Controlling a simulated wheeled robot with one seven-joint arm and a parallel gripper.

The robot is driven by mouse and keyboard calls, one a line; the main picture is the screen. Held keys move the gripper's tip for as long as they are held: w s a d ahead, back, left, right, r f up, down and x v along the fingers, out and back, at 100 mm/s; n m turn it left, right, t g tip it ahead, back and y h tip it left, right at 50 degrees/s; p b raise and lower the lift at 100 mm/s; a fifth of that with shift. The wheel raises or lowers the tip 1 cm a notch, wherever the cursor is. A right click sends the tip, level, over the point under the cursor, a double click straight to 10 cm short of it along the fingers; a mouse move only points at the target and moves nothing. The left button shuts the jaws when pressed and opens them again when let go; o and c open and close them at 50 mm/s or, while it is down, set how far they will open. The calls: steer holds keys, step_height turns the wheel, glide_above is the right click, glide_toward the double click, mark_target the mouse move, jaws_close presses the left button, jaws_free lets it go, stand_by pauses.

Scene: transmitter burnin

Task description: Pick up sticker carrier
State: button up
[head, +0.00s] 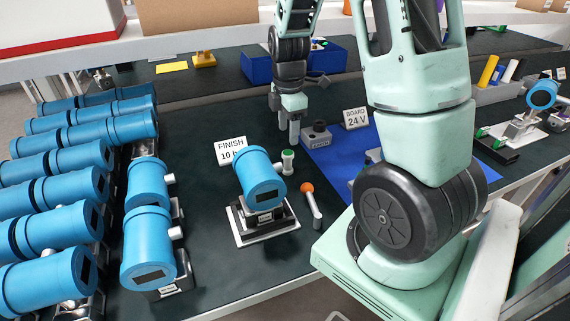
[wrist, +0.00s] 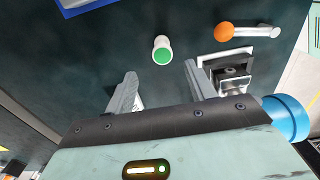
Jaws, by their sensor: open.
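A small white upright cylinder with a green top (head: 288,162), which looks like the sticker carrier, stands on the dark bench mat. In the wrist view its green top (wrist: 162,56) lies ahead of the gap between the fingertips, roughly centred. My gripper (head: 288,132) hangs fingers down above the bench, behind and above the carrier in the head view. It is open and empty, and its fingers (wrist: 161,76) do not touch the carrier. No sticker can be made out on it.
A blue transmitter (head: 260,178) on a stand is close in front, beside an orange-knobbed lever (head: 311,203). A FINISH sign (head: 231,149) stands to the left, and a grey block (head: 317,135) on a blue mat (head: 335,160) to the right. Rows of blue transmitters (head: 60,235) fill the left.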

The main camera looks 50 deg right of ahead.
glide_above(288, 169)
steer(key=w+d, duration=0.1)
step_height(288, 169, down, 6)
steer(key=shift+r, duration=0.15)
steer(key=shift+s+a+f, duration=0.1)
steer(key=shift+a+f, duration=0.05)
steer(key=shift+f, duration=2.65)
steer(key=c, duration=1.1)
